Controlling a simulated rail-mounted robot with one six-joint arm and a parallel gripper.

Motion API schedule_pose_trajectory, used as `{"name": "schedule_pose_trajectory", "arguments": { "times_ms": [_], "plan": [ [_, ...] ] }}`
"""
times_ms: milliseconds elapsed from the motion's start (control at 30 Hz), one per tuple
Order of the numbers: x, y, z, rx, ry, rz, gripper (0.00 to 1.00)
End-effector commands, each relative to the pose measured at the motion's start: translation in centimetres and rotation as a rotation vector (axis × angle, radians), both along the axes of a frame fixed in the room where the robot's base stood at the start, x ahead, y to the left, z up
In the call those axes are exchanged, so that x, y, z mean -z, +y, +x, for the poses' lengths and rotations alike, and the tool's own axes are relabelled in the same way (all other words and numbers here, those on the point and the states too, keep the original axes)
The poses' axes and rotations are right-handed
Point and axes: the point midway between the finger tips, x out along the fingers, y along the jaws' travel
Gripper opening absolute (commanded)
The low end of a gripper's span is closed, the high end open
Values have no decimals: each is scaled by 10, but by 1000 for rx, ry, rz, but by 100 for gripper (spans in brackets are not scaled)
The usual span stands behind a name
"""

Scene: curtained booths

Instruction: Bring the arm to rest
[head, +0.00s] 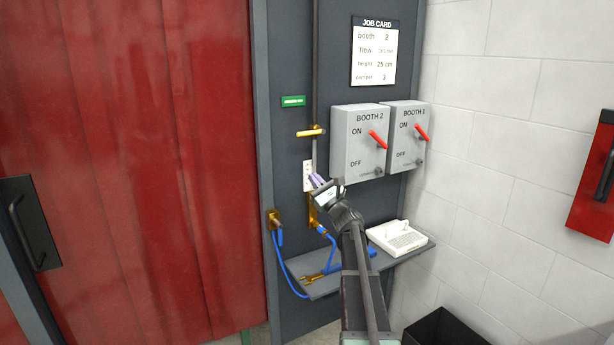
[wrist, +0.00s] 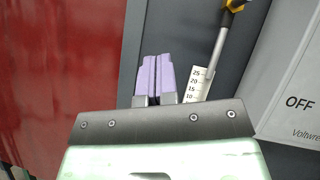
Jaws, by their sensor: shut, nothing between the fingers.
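My gripper (head: 316,180) is raised in front of the dark grey panel (head: 290,62), left of the switch box marked Booth 2 (head: 345,168). Its purple fingers are together and empty. They also show side by side in the wrist view (wrist: 154,76), pointing toward the panel. I cannot tell whether the fingertips touch anything. My arm reaches up from the bottom of the head view and hides part of the small shelf.
A white scale (head: 307,178) and a yellow-handled valve (head: 311,132) are close to my gripper. Switch box Booth 1 (head: 408,150) has its red lever near ON. The shelf (head: 325,284) holds a blue-hosed tool and a white device (head: 397,238). A red curtain (head: 130,150) hangs left.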

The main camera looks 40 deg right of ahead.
Motion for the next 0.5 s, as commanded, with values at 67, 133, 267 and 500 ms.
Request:
{"name": "schedule_pose_trajectory", "arguments": {
  "times_ms": [67,133,267,500],
  "plan": [
    [4,1,-5,0,0,0,0],
    [3,0,-5,0,0,0,0],
    [2,0,-5,2,0,-3,0],
    [45,66,-21,-51,123,-556,0]
  ]
}}
